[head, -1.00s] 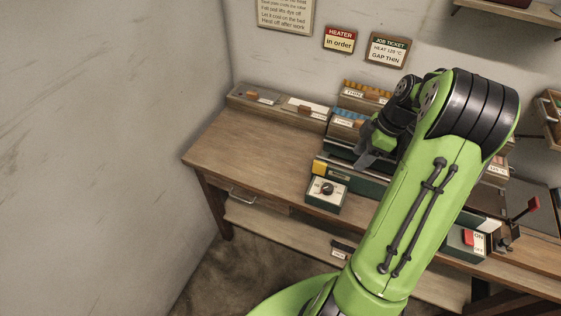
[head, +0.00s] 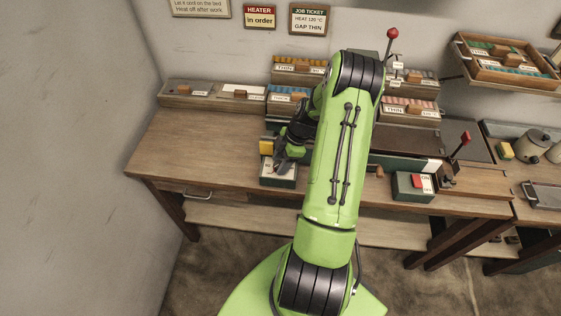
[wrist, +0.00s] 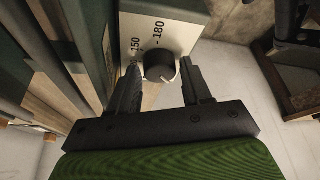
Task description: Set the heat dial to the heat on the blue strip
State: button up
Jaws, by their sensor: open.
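The heat dial is a black round knob (wrist: 160,66) on a pale panel (wrist: 185,25) marked 150 and 180, with another number partly hidden by a finger. A pale mark shows at the knob's lower right edge; the setting is unclear. My gripper (wrist: 160,76) is open, one finger on each side of the knob; contact cannot be told. In the head view my gripper (head: 282,161) is over the dial box (head: 279,182), hiding the knob. Blue strips (head: 288,91) lie in a rack labelled like THICK; no heat is readable on them.
The job ticket (head: 310,18) reads heat 125 °C, gap thin. A sign (head: 260,17) says heater in order. A red switch (head: 417,181) and a red-knobbed lever (head: 463,143) stand to the right. The bench's left part (head: 185,145) is bare.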

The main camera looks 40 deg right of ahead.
jog(key=shift+f, duration=0.15)
jog(key=shift+a, duration=0.1)
jog(key=c, duration=0.7)
jog(key=shift+c, duration=0.2)
